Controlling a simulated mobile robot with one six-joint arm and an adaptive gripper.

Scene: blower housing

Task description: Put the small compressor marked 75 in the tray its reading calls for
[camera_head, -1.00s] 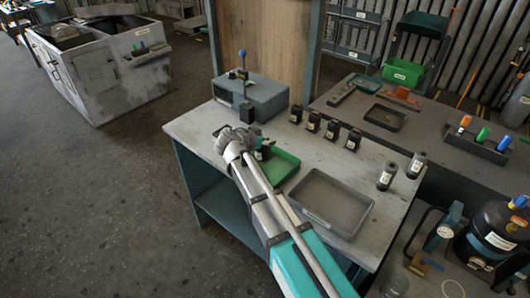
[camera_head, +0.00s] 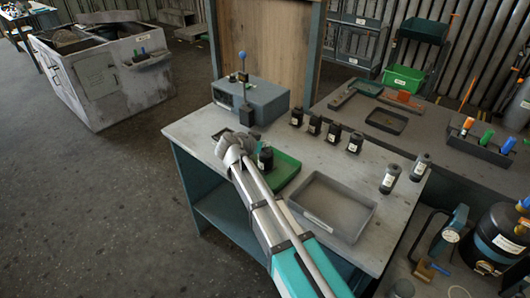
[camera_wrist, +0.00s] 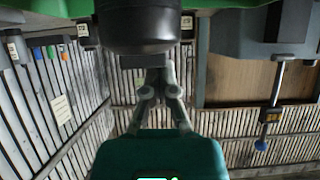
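A small black compressor (camera_head: 265,158) with a pale label stands upright at the left end of the green tray (camera_head: 288,170); its number cannot be read. It fills the top centre of the upside-down wrist view (camera_wrist: 140,28). My gripper (camera_wrist: 160,74) appears shut on the grey block at its top end; the exact contact is partly hidden. Whether the compressor rests on the tray floor cannot be told. A larger grey tray (camera_head: 312,219) lies empty at the front right. The grey-blue test box (camera_head: 262,101), with a blue-knobbed lever, stands at the back left; its reading is not legible.
Several black labelled compressors (camera_head: 334,132) stand along the table's back edge. The bench behind holds a dark tray (camera_head: 386,121) and a rack with coloured tops (camera_head: 483,148). The table's front left (camera_head: 190,137) is clear.

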